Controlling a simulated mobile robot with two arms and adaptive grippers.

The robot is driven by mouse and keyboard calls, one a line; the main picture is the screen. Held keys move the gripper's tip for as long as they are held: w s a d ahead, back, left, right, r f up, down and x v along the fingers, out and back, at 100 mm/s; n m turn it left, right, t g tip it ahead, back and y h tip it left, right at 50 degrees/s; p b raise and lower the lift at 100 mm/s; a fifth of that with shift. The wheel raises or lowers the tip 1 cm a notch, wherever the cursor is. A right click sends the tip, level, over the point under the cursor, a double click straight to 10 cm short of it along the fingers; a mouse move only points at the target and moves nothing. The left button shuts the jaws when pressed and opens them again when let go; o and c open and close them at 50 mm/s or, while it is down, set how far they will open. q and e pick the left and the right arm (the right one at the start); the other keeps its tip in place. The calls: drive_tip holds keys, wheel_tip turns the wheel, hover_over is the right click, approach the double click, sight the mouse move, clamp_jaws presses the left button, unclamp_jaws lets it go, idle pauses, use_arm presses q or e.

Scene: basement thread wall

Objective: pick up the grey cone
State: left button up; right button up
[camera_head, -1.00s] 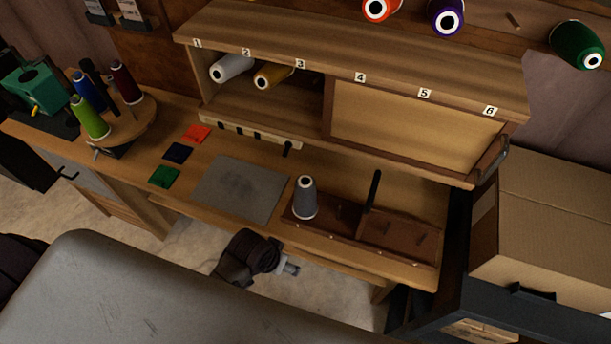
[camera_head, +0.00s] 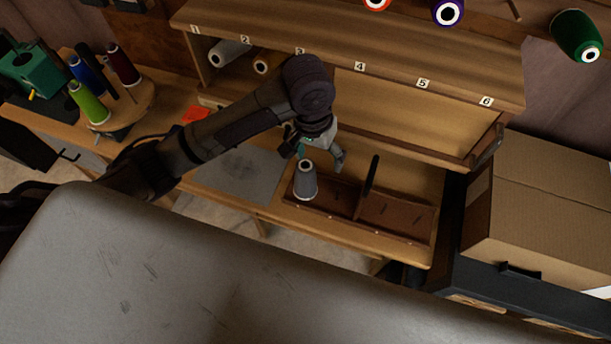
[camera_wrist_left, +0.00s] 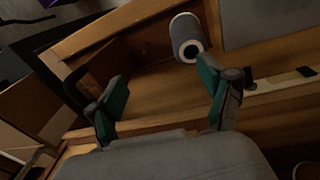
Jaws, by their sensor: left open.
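The grey cone (camera_head: 305,181) stands upright in the left part of a dark wooden tray (camera_head: 398,217) on the workbench. In the left wrist view the grey cone (camera_wrist_left: 186,38) shows beyond the fingers, near the tip of the right-hand finger. My left gripper (camera_head: 322,158) is open and empty, just behind and above the cone in the head view. It also shows in the left wrist view (camera_wrist_left: 165,95), its two green-padded fingers wide apart. The cone is not between the fingers. My right gripper is not in view.
A dark upright peg (camera_head: 372,174) rises from the tray, right of the cone. A numbered shelf (camera_head: 420,110) overhangs the bench behind. A grey mat (camera_head: 238,172) lies to the left. A cardboard box (camera_head: 545,205) stands at the right.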

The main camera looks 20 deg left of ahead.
sight(309, 160)
use_arm(q)
drive_tip(key=w+a+r, duration=0.1)
drive_tip(key=a+r+y, duration=0.1)
drive_tip(key=shift+w+a+r+n, duration=0.1)
drive_tip(key=shift+w+r+n, duration=0.2)
drive_tip(key=shift+w+n, duration=0.1)
drive_tip(key=f, duration=0.5)
drive_tip(key=f+p, duration=0.1)
drive_tip(key=f, duration=0.2)
drive_tip(key=shift+a, duration=0.25)
drive_tip(key=f, duration=0.1)
drive_tip(key=f+p, duration=0.1)
drive_tip(key=f, duration=0.1)
drive_tip(key=f+p, duration=0.1)
drive_tip(key=f, duration=0.1)
drive_tip(key=shift+s+a, duration=0.2)
drive_tip(key=shift+a, duration=0.2)
drive_tip(key=shift+f, duration=0.15)
drive_tip(key=c, duration=1.5)
wheel_tip(309, 160, up, 10)
drive_tip(key=shift+r+b, duration=0.1)
drive_tip(key=shift+b, duration=0.8)
